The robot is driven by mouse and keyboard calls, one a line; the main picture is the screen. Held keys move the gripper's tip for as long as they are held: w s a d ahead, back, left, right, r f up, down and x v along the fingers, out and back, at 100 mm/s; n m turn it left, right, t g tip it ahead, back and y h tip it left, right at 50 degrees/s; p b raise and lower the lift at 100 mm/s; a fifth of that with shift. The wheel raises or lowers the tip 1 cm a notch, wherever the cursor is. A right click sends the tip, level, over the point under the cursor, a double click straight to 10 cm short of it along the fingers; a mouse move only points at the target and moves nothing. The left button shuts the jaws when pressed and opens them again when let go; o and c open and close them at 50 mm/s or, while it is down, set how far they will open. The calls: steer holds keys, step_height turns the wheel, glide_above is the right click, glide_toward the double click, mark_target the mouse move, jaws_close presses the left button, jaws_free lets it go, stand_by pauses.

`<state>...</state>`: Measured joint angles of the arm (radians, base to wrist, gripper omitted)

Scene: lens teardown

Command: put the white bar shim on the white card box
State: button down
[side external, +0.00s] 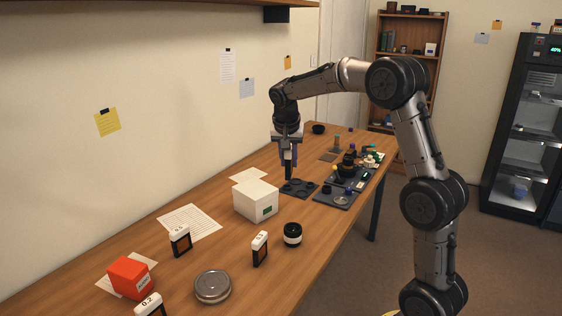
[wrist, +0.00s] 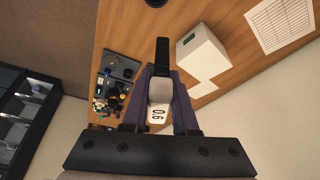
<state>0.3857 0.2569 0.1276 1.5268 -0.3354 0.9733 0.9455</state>
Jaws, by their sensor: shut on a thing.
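My gripper (side external: 289,164) is shut on the white bar shim, which shows between the fingers in the wrist view (wrist: 158,113). Its white end carries a printed number, and a dark strip extends beyond the fingertips. In the side view the fingers mostly hide it, and only a dark lower end shows. The white card box (side external: 256,203) stands on the table, left of and nearer than my gripper in the side view. In the wrist view the box (wrist: 203,52) is to the upper right of my fingers, apart from them. Its visible top is bare.
A black and white cylinder (side external: 292,235), white-topped holders (side external: 180,241), a round metal tin (side external: 212,287) and a red box (side external: 129,277) stand nearer. Paper sheets lie around the box.

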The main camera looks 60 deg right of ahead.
steer(key=shift+s+a+r, duration=0.15)
steer(key=shift+a, duration=0.05)
steer(key=shift+a+n, duration=0.2)
steer(key=shift+n, duration=0.2)
steer(key=w+a+n, duration=0.1)
steer(key=n, duration=0.1)
steer(key=n+t+y, duration=0.1)
steer(key=n, duration=0.1)
glide_above(257, 195)
steer(key=f, duration=0.9)
steer(key=shift+s+f, duration=0.1)
steer(key=shift+s, duration=0.1)
steer(key=shift+w+f, duration=0.15)
steer(key=shift+f, duration=1.6)
steer(key=shift+f, duration=0.1)
